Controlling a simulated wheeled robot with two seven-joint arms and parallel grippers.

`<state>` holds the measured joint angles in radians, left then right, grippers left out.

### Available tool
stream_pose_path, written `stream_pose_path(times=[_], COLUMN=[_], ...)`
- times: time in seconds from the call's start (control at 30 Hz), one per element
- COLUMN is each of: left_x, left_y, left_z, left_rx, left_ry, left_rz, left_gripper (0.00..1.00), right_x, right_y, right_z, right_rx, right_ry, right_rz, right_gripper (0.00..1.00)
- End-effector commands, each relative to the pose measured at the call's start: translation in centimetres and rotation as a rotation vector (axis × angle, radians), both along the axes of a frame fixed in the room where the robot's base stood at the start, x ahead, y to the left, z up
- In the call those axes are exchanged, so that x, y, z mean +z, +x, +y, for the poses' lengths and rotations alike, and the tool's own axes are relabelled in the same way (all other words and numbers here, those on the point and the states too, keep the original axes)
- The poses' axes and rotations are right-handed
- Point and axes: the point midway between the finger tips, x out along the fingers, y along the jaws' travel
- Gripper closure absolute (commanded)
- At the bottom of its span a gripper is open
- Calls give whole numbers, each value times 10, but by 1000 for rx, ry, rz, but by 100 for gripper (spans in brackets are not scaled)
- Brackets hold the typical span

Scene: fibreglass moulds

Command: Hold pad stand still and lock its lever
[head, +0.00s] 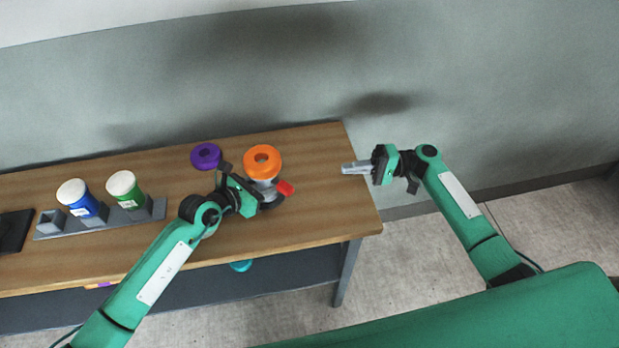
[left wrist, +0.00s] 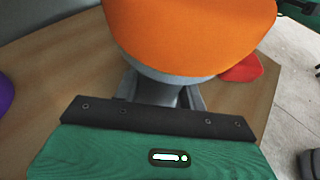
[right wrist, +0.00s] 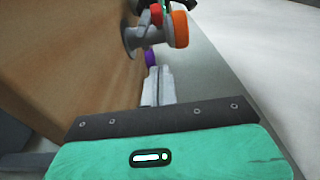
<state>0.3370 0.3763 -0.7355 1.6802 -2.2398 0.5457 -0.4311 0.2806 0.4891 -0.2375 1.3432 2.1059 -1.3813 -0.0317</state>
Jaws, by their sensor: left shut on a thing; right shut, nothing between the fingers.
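My left gripper (head: 258,190) is shut on the stand's post below the pad. In the left wrist view the orange pad (left wrist: 190,40) hides much of the stand, and the red lever (left wrist: 243,69) sticks out to the right. My right gripper (head: 348,168) is shut and empty, to the right of the lever and apart from it. The stand (right wrist: 138,38) shows ahead of its fingers in the right wrist view.
A purple ring (head: 206,156) lies left of the stand. A grey holder (head: 155,208) with a blue-sided tub (head: 80,203) and a green-sided tub (head: 128,197) stands further left. The wooden table (head: 330,200) is clear right of the stand.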

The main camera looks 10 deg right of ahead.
Motion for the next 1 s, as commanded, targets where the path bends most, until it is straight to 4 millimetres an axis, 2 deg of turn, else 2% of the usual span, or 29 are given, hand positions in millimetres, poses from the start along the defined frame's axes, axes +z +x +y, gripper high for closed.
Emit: stream_pose_path(times=[0.17,0.57,0.6,0.8,1.0], left_x=[0,0,0,0,0], left_y=[0,0,0,0,0], left_z=[0,0,0,0,0], left_rx=[0,0,0,0,0], left_ry=[-1,-1,-1,-1,-1], left_rz=[-1,-1,-1,-1,-1], left_gripper=[95,95,95,95,95], right_x=[1,1,0,0,0], right_y=[2,9,5,-12,-16], right_z=[17,99,105,124,130], right_rx=[2,2,4,3,0], right_ry=[1,1,0,-1,-1], right_rz=[-1,-3,-1,-1,-1], right_gripper=[100,100,100,100,100])
